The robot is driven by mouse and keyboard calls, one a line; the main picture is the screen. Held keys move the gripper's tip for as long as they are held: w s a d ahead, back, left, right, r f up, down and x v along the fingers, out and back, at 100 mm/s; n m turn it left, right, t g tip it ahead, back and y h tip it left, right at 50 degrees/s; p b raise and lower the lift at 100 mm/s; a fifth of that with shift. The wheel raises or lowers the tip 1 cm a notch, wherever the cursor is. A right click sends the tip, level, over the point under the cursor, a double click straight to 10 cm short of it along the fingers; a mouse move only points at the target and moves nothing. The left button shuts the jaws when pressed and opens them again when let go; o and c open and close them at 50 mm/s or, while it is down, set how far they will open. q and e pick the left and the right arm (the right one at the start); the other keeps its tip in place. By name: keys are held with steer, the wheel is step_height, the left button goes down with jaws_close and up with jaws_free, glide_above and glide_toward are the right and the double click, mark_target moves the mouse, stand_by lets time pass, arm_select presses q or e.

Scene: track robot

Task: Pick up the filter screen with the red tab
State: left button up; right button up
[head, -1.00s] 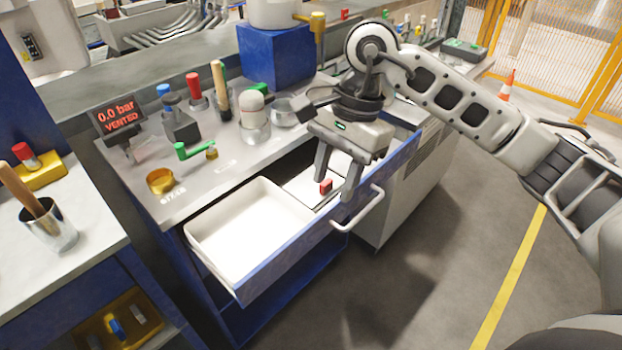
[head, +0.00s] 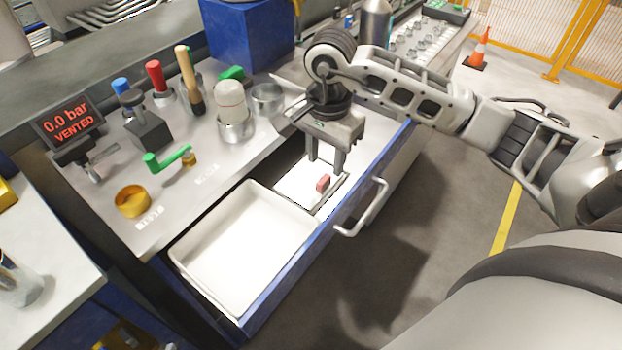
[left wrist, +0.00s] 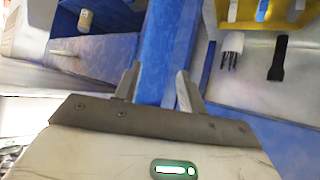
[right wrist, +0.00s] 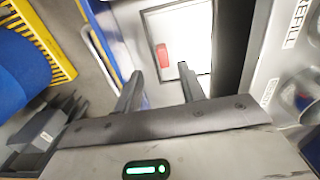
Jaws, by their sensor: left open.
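The filter screen (head: 291,183) is a white panel in a thin grey frame, with a small red tab (head: 323,183) standing on it. It lies in the open drawer, right of a white tray. My right gripper (head: 326,166) hangs over the screen, fingers down, with its tips just above the tab in the picture. In the right wrist view the screen (right wrist: 185,35) and tab (right wrist: 163,56) lie beyond the spread, empty fingers (right wrist: 160,82). I see no contact. My left gripper (left wrist: 157,82) is open and empty near blue cabinet panels; it is outside the head view.
The drawer's blue front with its handle (head: 365,209) stands on the near side. The white tray (head: 183,258) fills the drawer's left part. The bench top carries a green-handled valve (head: 165,160), a brass ring (head: 132,201), several tools and a display (head: 68,122). Floor at right is open.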

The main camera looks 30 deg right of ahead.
mark_target(324, 178)
steer(key=shift+w+f+p, duration=0.15)
steer(key=shift+f+p, duration=0.1)
steer(key=shift+f, duration=1.15)
steer(key=shift+w+f+p, duration=0.1)
steer(key=shift+f+p, duration=0.15)
steer(key=shift+f, duration=1.1)
steer(key=shift+d, duration=0.1)
jaws_close()
